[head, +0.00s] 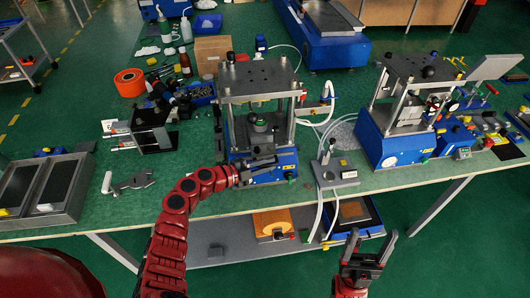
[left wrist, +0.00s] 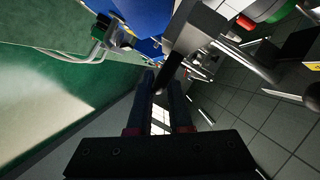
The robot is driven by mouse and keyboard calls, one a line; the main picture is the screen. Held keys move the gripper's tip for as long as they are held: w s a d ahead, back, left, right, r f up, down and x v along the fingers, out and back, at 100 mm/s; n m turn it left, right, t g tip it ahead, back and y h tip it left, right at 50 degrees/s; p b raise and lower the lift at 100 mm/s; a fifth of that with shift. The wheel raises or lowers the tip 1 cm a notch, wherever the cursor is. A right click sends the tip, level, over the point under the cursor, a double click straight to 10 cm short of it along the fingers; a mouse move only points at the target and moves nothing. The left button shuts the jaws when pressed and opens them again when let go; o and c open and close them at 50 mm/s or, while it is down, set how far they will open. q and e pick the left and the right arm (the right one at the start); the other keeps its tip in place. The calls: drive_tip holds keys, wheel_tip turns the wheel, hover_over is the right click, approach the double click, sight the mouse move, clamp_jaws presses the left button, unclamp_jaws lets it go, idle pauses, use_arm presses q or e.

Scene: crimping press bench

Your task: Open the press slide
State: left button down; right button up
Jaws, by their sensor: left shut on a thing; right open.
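The press (head: 258,78) stands at the bench's front middle, with a steel top plate, posts and a blue base. Its slide, a grey steel block (head: 260,140), sits low between the posts. My left gripper (head: 262,168) is at the front of this press. In the left wrist view, its fingers (left wrist: 165,90) are shut on a dark handle (left wrist: 162,78) that sticks out from a grey steel part (left wrist: 195,30). The fingers hide most of the grip. My right gripper (head: 366,248) is open and empty, in front of the bench edge.
A second press (head: 405,120) stands to the right. A small grey block with a black knob (head: 335,172) sits between the presses. A black stand (head: 153,130) and a grey clamp-like tool (head: 128,183) lie left. A lower shelf (head: 215,240) is under the bench.

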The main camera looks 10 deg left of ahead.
use_arm(q)
drive_tip(key=s+d+p, duration=0.2)
drive_tip(key=s, duration=0.5)
drive_tip(key=s+d+p, duration=0.2)
drive_tip(key=s, duration=0.5)
drive_tip(key=shift+d+f, duration=0.2)
drive_tip(key=shift+d, duration=0.15)
drive_tip(key=c, duration=1.1)
unclamp_jaws()
drive_tip(key=shift+o, duration=1.1)
drive_tip(key=shift+d, duration=0.1)
drive_tip(key=shift+r, duration=0.1)
